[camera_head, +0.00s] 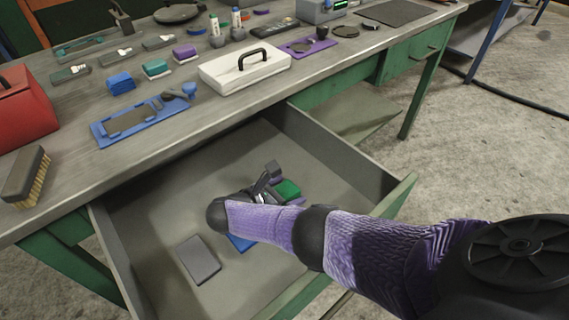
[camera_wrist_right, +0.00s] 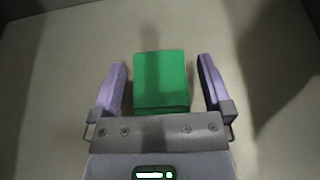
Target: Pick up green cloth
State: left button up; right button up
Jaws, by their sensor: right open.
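The green cloth (camera_head: 287,190) is a small folded block lying in the open drawer, partly hidden by my right gripper in the head view. In the right wrist view the green cloth (camera_wrist_right: 161,82) sits between the two purple fingers, with a gap on each side. My right gripper (camera_wrist_right: 162,88) is open and reaches down into the drawer; in the head view the gripper (camera_head: 272,184) is right beside the cloth. My left gripper is not in view.
The drawer (camera_head: 130,240) also holds a grey block (camera_head: 198,260) and a blue item (camera_head: 240,243) partly under my arm. The drawer walls surround my gripper. The workbench (camera_head: 190,125) above carries a white toolbox (camera_head: 245,70), a blue tray (camera_head: 140,121) and a brush (camera_head: 26,177).

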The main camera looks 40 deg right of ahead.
jog(key=c, duration=1.2)
